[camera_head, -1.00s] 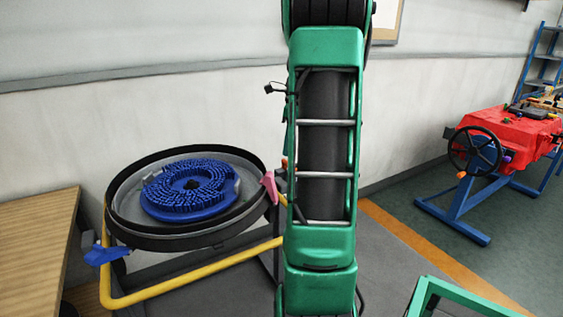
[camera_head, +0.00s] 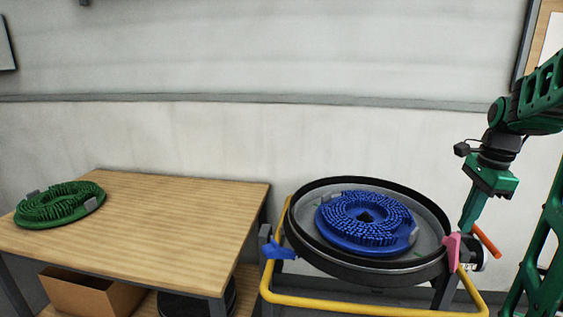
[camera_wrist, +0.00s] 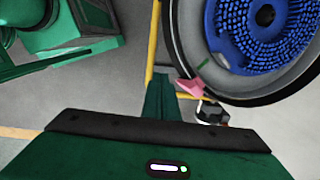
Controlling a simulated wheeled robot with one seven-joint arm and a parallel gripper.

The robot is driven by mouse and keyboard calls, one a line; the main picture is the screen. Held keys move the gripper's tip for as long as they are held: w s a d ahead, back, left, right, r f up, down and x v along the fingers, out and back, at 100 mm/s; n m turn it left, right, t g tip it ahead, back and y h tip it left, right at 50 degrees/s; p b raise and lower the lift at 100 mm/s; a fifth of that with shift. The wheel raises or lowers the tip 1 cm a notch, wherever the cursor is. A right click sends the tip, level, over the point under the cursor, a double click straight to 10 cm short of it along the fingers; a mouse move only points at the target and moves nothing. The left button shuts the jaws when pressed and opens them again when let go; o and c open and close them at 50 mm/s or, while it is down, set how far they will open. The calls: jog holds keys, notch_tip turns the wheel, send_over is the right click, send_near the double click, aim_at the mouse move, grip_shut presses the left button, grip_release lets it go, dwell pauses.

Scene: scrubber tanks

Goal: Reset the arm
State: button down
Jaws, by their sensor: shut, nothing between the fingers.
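My gripper (camera_head: 467,226) is green and points down at the right of the head view, beside the right rim of a round tank. In the wrist view its fingers (camera_wrist: 163,82) are together with nothing between them. The arm bends down to it from the upper right. The tank (camera_head: 303,246) has a dark rim and a grey inside. A blue bristled disc brush (camera_head: 365,220) lies in it, also visible in the wrist view (camera_wrist: 232,48). A pink clamp (camera_head: 452,250) sits on the rim near my gripper, and a blue clamp (camera_head: 275,249) sits on its left.
A yellow rail (camera_head: 375,306) runs around the tank's front. A wooden table (camera_head: 160,225) stands at left with a green brush (camera_head: 60,204) on it. A cardboard box (camera_head: 88,292) is below. A red-orange handle (camera_head: 486,240) is beside my gripper. The wall is behind.

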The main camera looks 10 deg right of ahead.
jog(key=s+a+f+n, duration=0.4)
jog(key=s+a+n, duration=0.3)
jog(key=a+n, duration=0.1)
jog(key=s+a+f+n+g, duration=0.1)
jog(key=s+a+f+n, duration=0.3)
jog(key=s+a+n, duration=0.4)
jog(key=shift+w+f+h, duration=0.2)
jog(key=shift+w+h, duration=0.1)
jog(key=shift+w, duration=0.25)
